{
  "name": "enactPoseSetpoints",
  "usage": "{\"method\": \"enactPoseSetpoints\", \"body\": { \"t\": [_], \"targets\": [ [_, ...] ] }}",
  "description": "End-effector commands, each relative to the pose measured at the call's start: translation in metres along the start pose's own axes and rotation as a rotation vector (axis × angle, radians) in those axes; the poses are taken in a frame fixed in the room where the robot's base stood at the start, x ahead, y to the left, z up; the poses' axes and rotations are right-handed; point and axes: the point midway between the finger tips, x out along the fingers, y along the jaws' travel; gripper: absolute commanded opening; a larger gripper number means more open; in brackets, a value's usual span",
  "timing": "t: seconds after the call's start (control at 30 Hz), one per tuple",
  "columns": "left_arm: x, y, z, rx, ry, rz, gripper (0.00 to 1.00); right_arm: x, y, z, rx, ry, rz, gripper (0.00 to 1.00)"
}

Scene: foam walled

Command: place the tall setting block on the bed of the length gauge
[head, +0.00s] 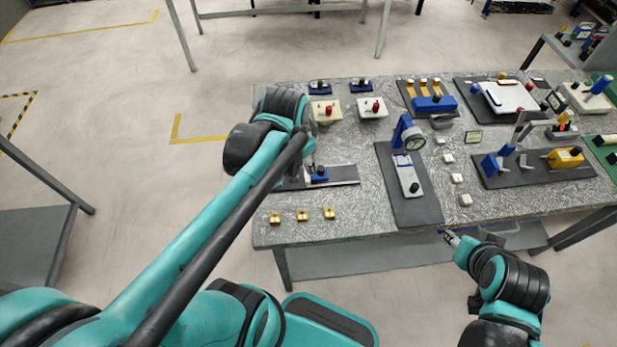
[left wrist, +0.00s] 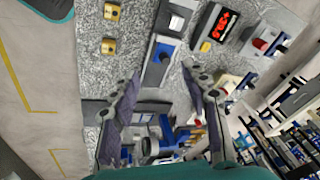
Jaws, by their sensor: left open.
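Three small brass-coloured blocks stand in a row near the table's front left edge: left (head: 275,217), middle (head: 302,215) and right (head: 329,213). I cannot tell which one is the tall setting block. Two of them show at the upper left of the left wrist view (left wrist: 108,46). Behind them lies a dark flat bed (head: 343,174) with a blue block (head: 320,175) on it, apparently the length gauge. My left gripper (left wrist: 161,73) is open and empty above this area, its fingertips close to the blue block in the picture. My right gripper (head: 450,238) is off the table's front edge.
A dial gauge (head: 415,140) stands on a dark plate right of the bed. A red digital display (left wrist: 217,27) sits beside the bed. Two pale boxes with red knobs (head: 372,108) stand behind. Several fixtures crowd the right side. The tabletop around the brass blocks is clear.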

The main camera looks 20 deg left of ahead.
Motion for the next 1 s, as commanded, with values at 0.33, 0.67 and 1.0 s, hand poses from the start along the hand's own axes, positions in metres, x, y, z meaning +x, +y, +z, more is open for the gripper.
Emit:
{"method": "enactPoseSetpoints", "body": {
  "t": [0.33,0.67,1.0],
  "targets": [
    [-0.023,0.054,0.019,-0.406,0.245,-0.054,0.46,0.0,0.0,0.0,0.0,0.0,0.0,0.4],
    [-0.025,0.065,0.023,-0.52,0.316,-0.045,0.46,0.0,0.0,0.0,0.0,0.0,0.0,0.4],
    [-0.025,0.064,0.023,-0.518,0.314,-0.045,0.46,0.0,0.0,0.0,0.0,0.0,0.0,0.4]
  ]
}}
